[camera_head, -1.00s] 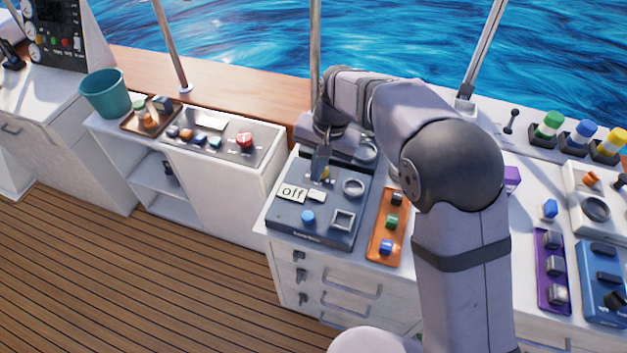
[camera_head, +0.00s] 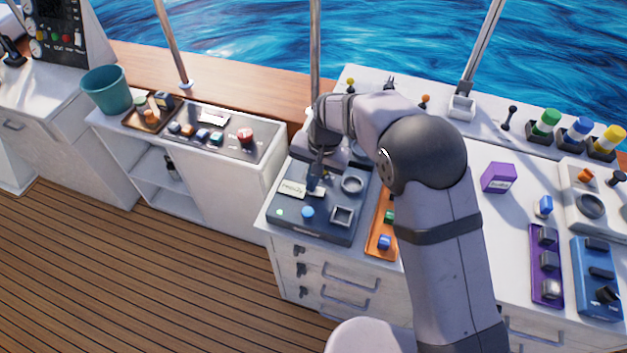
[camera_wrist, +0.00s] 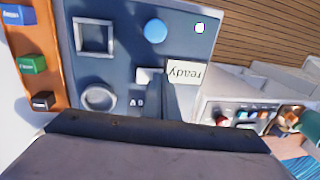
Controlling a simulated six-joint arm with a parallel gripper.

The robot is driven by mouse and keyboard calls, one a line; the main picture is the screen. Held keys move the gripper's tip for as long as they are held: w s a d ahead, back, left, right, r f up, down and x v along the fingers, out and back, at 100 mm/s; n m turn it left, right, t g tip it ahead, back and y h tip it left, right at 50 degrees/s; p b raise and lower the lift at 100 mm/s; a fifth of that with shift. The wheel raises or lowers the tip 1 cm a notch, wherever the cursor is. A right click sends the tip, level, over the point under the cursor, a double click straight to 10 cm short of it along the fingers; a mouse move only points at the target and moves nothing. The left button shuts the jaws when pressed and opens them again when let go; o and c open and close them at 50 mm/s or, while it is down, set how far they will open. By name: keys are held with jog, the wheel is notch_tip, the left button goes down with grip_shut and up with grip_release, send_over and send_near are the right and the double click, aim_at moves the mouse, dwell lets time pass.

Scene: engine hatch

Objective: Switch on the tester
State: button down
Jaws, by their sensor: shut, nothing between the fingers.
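The tester (camera_head: 325,228) is a dark blue panel on the white cabinet, with a blue round button (camera_head: 308,212), a square frame and a ring. Its small display (camera_head: 291,188) reads "ready", also legible upside down in the wrist view (camera_wrist: 187,72). A small light (camera_head: 280,212) at its near left corner glows pale green. My gripper (camera_head: 314,187) is shut and empty, pointing down at the panel beside the display. In the wrist view its fingertips (camera_wrist: 163,88) are at the white switch (camera_wrist: 149,75). Whether they touch it I cannot tell.
An orange strip (camera_wrist: 35,50) with blue, green and dark blocks lies close beside the tester. A purple box (camera_head: 498,178) and further panels stand to the right. A lower cabinet with a teal bucket (camera_head: 106,90) and trays is at the left.

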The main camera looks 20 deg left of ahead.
jog(key=shift+f, duration=0.1)
jog(key=shift+s+d, duration=0.1)
jog(key=shift+d, duration=0.15)
jog(key=shift+d, duration=0.65)
jog(key=shift+a, duration=0.1)
jog(key=shift+r, duration=0.2)
